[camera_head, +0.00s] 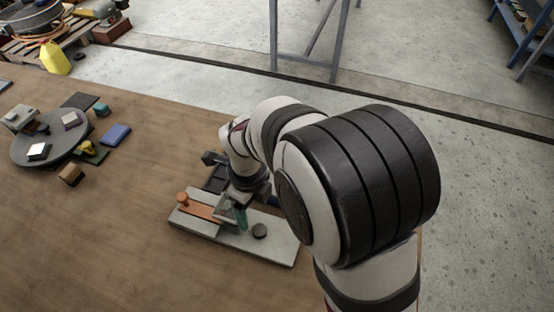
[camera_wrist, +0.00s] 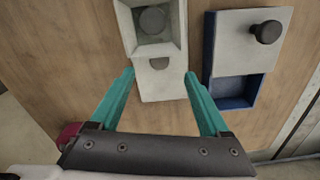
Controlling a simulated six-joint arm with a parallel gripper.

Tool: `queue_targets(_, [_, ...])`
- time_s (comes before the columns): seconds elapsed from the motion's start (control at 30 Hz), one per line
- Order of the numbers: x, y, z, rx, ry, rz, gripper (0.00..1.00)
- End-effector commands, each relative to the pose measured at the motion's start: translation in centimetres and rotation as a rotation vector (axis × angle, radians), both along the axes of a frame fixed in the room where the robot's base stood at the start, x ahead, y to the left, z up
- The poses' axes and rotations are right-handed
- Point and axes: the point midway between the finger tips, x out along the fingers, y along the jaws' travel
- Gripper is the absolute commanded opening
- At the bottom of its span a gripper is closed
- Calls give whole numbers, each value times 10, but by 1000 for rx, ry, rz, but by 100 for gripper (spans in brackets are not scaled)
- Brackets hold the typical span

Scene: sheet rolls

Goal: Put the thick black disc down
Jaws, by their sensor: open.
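A smaller dark half-round spot (camera_wrist: 160,63) shows on the holder nearer the fingertips.
A blue box (camera_wrist: 236,102) with a grey lid and black knob (camera_wrist: 267,32) stands right of the holder in the wrist view. An orange strip and orange knob (camera_head: 182,198) are at the board's left end.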

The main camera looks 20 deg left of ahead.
Motion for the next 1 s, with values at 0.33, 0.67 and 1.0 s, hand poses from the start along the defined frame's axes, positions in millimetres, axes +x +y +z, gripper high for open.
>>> queue_targets(0.33, [-3, -11, -60, -2, 4, 0, 80])
queue_targets(0.67, [-2, -10, -83, 2, 1, 2, 80])
queue_targets(1.0, [-2, -10, -83, 2, 1, 3, 26])
